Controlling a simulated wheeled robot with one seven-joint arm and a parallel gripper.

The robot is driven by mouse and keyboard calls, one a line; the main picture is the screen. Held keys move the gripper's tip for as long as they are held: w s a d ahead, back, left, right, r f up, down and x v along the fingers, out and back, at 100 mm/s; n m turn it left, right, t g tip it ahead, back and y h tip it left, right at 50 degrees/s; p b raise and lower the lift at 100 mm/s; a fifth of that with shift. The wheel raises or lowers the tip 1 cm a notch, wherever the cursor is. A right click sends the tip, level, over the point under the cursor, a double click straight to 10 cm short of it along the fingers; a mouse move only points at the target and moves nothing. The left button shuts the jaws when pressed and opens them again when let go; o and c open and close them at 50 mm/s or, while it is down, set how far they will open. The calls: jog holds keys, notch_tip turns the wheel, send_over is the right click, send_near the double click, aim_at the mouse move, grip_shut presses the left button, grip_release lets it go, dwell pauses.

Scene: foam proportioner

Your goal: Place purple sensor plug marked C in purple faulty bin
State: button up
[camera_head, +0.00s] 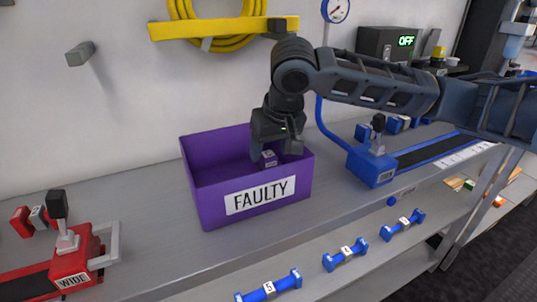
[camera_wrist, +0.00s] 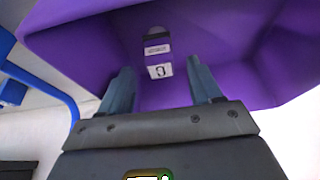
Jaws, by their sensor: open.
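The purple bin labelled FAULTY (camera_head: 205,188) stands on the grey bench, open at the top; its inside (camera_wrist: 85,50) fills much of the wrist view. The purple sensor plug (camera_wrist: 157,60) is inside the bin, with a white label and a white face bearing a dark, C-like letter. In the wrist view the plug appears between and beyond the fingertips. Whether it rests on the bin floor is unclear.
A blue lever unit (camera_head: 371,166) with a blue hose stands right of the bin. A red lever unit marked WIDE (camera_head: 72,268) stands at front left. Several blue parts (camera_head: 345,253) lie on the lower shelf. A yellow hose bracket (camera_head: 210,28) is on the wall above.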

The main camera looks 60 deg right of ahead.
jog(key=v, duration=0.8)
jog(key=shift+s+r+p, duration=0.15)
jog(key=shift+r+p, duration=0.2)
jog(key=shift+p, duration=0.05)
jog(key=shift+a, duration=0.25)
